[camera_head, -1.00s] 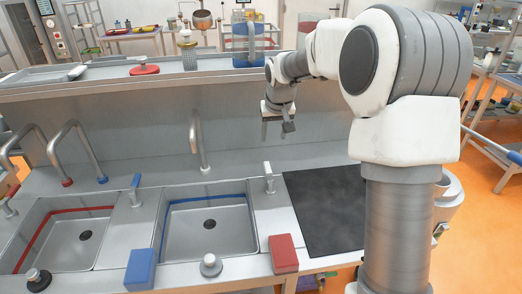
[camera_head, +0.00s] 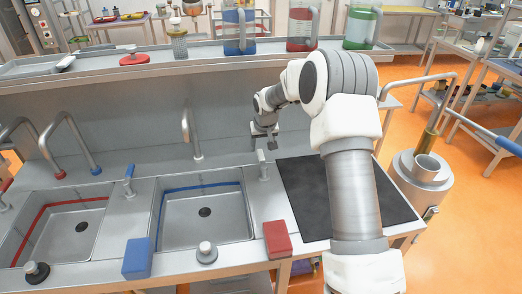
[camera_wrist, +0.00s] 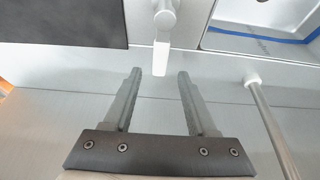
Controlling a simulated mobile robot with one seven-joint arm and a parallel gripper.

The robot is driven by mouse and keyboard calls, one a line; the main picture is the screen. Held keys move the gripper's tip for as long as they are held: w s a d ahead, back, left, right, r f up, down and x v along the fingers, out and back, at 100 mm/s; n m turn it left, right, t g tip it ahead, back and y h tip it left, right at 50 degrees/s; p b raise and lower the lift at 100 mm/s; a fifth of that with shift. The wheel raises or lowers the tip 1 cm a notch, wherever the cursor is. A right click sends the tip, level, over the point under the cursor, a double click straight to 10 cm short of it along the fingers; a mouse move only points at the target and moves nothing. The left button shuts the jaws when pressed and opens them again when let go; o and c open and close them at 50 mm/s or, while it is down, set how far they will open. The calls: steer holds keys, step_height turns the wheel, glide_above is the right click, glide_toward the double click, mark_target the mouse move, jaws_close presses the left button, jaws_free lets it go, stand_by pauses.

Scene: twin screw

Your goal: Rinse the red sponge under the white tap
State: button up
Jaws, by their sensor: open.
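The red sponge (camera_head: 277,239) lies on the front rim of the counter, right of the blue-lined sink (camera_head: 222,229). The curved grey tap spout with a pale base ring (camera_head: 187,125) stands behind that sink. A small tap post with a white lever (camera_head: 262,157) stands at the sink's back right; the white lever also shows in the wrist view (camera_wrist: 161,58). My gripper (camera_head: 264,145) is open and empty, just above and behind this post. In the wrist view, my gripper's fingertips (camera_wrist: 159,74) sit either side of the lever's end, with gaps; contact is not visible.
A blue sponge (camera_head: 137,258) and a round-knobbed stopper (camera_head: 206,252) sit along the front rim. A red-lined sink (camera_head: 75,236) is at left. A dark mat (camera_head: 300,190) lies right of the post. A shelf with jugs (camera_head: 238,32) runs behind.

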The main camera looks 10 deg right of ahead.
mark_target(261, 153)
steer(key=shift+x, duration=1.95)
jaws_close()
